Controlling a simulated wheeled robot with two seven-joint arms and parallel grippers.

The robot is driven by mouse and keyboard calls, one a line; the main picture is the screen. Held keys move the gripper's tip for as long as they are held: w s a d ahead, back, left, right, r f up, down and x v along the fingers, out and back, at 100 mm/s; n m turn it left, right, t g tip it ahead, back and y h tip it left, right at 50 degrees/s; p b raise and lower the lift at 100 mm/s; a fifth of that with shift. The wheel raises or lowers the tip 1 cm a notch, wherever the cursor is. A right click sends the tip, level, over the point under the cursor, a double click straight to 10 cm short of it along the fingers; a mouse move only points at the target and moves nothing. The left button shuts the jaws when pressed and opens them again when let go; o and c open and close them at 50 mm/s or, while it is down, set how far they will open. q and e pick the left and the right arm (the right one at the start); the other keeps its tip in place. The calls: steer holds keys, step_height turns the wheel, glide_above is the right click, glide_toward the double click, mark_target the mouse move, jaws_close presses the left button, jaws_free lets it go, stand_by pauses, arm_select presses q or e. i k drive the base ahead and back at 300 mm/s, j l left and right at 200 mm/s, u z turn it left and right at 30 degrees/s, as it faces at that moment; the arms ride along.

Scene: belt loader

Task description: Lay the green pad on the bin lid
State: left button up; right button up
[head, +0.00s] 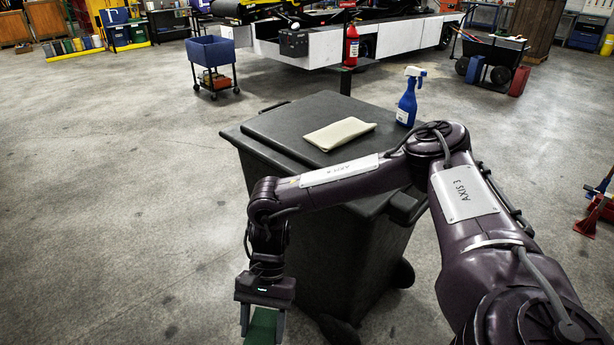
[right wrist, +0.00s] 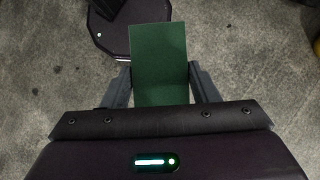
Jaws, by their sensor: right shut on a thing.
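The green pad (right wrist: 158,62) is a flat rectangle between the fingers of my right gripper (right wrist: 160,88) in the right wrist view. In the head view my right gripper (head: 262,318) hangs low at the bottom, in front and to the left of the bin, shut on the green pad (head: 262,328); the pad's lower part is cut off by the frame edge. The dark bin lid (head: 275,128) is closed and lies higher up, beyond the gripper. My right arm crosses in front of part of the bin. My left gripper is not in view.
A folded pale cloth (head: 340,133) lies in the middle of the lid. A blue spray bottle (head: 407,98) stands upright at the lid's right side. The left part of the lid is bare. A blue cart (head: 211,60) stands well behind; the floor at left is clear.

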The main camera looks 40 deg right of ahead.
mark_target(348, 106)
steer(key=i+l, duration=0.15)
steer(key=i, duration=0.65)
steer(key=i+l, duration=0.15)
steer(key=i, duration=0.7)
steer(key=i+z, duration=0.1)
steer(key=i, duration=0.9)
steer(key=i+j+z, duration=0.1)
steer(key=i, duration=0.9)
steer(key=i+l+z, duration=0.2)
steer(key=i+z, duration=0.2)
steer(key=i+l+z, duration=0.15)
steer(key=i+z, duration=0.5)
steer(key=z, duration=0.2)
steer(key=i+j+z, duration=0.15)
steer(key=i+z, duration=0.25)
steer(key=i+j+z, duration=0.2)
steer(key=z, duration=0.2)
steer(key=i+l+z, duration=0.15)
steer(key=i+z, duration=0.65)
steer(key=i, duration=0.2)
steer(key=i+j+z, duration=0.15)
steer(key=i+z, duration=0.3)
steer(key=i+j+z, duration=0.4)
steer(key=i, duration=0.15)
steer(key=l, duration=0.1)
